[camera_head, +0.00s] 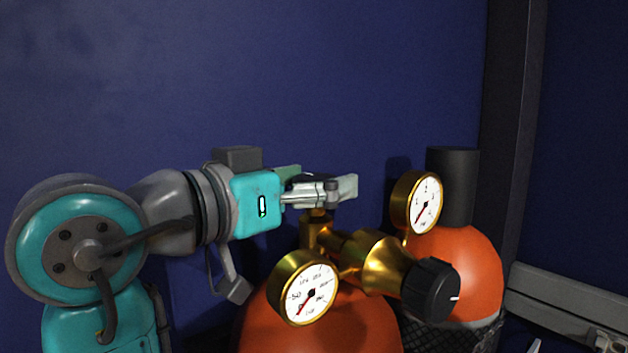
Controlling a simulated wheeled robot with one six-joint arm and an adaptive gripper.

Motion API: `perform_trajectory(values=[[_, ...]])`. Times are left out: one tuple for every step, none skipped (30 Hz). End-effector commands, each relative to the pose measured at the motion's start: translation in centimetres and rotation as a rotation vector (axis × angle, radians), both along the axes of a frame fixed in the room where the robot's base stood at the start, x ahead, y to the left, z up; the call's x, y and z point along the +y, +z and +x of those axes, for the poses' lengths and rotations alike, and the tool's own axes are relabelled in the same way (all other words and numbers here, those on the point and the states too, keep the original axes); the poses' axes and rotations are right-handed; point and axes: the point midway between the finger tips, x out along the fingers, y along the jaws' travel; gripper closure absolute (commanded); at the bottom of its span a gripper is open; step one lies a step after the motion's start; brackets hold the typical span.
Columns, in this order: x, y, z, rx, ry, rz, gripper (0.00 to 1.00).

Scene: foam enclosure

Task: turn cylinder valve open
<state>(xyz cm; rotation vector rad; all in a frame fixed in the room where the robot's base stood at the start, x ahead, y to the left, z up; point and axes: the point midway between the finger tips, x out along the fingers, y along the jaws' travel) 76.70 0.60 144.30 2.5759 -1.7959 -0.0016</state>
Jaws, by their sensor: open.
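An orange gas cylinder (330,325) stands upright in front, with a brass valve and regulator body (383,262) on its top. A black knob (431,290) with a white mark sits on the regulator's right end. Two round gauges show, one at the lower left (310,293) and one at the upper right (425,202). My gripper (345,187) reaches in from the left, level, just above the brass valve stem. It is open, with its fingers at the stem's top. The cylinder's valve handle is hidden behind the fingers, and I cannot tell whether they touch it.
A second orange cylinder (470,262) with a dark cap (452,185) stands behind at the right. A dark post (505,120) and a grey rail (560,305) are at the right. The blue wall (300,80) is behind, and the space above my gripper is clear.

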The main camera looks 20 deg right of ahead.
Motion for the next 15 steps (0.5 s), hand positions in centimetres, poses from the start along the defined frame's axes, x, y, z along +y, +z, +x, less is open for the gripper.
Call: perform_trajectory(values=[[-0.08,0.00,0.03,0.000,0.000,0.000,0.19],[-0.10,0.00,0.04,0.000,0.000,0.000,0.19],[-0.10,0.00,0.05,0.000,0.000,0.000,0.19],[-0.10,0.00,0.05,0.000,0.000,0.000,0.19],[-0.09,0.00,0.04,0.000,0.000,0.000,0.19],[-0.08,0.00,0.04,0.000,0.000,0.000,0.19],[-0.08,0.00,0.04,0.000,0.000,0.000,0.19],[-0.08,0.00,0.04,0.000,0.000,0.000,0.22],[-0.07,0.00,0.04,0.000,0.000,0.000,0.32],[-0.07,0.00,0.04,0.000,0.000,0.000,0.39],[-0.07,0.00,0.04,0.000,0.000,0.000,0.47],[-0.06,0.00,0.03,0.000,0.000,0.000,0.57],[-0.06,0.00,0.03,0.000,0.000,0.000,0.64],[-0.06,0.00,0.03,0.000,0.000,0.000,0.72],[-0.06,0.00,0.03,0.000,0.000,0.000,0.80]])
